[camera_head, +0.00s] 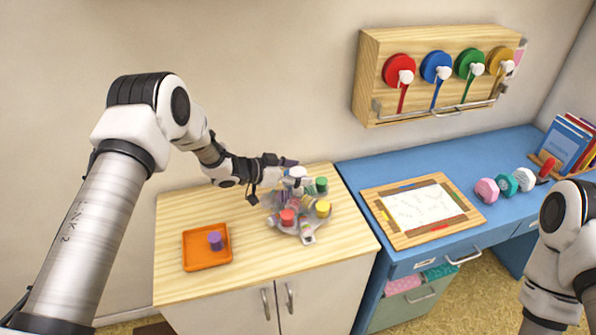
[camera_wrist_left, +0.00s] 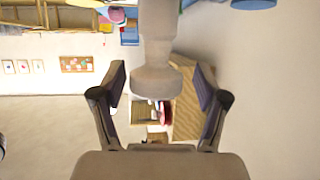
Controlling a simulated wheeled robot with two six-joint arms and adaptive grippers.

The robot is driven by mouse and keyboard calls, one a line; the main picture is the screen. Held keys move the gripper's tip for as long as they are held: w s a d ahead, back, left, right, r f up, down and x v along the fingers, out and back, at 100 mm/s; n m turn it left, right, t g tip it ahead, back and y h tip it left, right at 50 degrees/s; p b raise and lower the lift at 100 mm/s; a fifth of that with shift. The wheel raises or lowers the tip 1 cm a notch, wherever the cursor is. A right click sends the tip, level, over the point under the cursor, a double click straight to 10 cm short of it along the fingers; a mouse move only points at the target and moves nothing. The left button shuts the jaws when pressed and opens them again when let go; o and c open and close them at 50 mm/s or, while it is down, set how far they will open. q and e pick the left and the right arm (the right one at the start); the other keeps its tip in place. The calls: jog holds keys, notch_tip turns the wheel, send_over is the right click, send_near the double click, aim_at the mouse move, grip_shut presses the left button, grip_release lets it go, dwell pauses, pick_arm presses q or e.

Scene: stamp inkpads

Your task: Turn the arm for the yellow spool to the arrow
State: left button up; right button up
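The yellow spool (camera_head: 323,208) sits on the right side of a grey stand (camera_head: 283,229) with several arms on the wooden cabinet. A red spool (camera_head: 287,217) is at its front left and a green one (camera_head: 321,184) at its back right. A small white tab with a reddish mark (camera_head: 308,239) is at the stand's front; I cannot tell whether it is the arrow. My left gripper (camera_head: 287,180) is above the back of the stand. In the left wrist view its fingers (camera_wrist_left: 160,92) are apart, with a grey post (camera_wrist_left: 157,40) between them. My right gripper is out of view.
An orange tray (camera_head: 190,263) with a purple spool (camera_head: 215,240) is left of the stand. A blue desk (camera_head: 365,179) with a framed paper board (camera_head: 465,226) stands to the right. A wall rack (camera_head: 375,45) holds coloured reels. The cabinet's front is clear.

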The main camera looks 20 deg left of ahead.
pick_arm(q)
jog(key=shift+s+r, duration=0.35)
jog(key=shift+s, duration=0.05)
jog(key=c, duration=0.5)
jog(key=shift+s+r, duration=0.1)
jog(key=c, duration=0.6)
grip_shut()
jog(key=shift+w+f, duration=0.2)
jog(key=shift+f, duration=0.05)
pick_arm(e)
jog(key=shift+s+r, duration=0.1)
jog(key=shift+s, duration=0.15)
pick_arm(q)
jog(key=shift+s+f, duration=0.1)
jog(key=shift+s, duration=0.05)
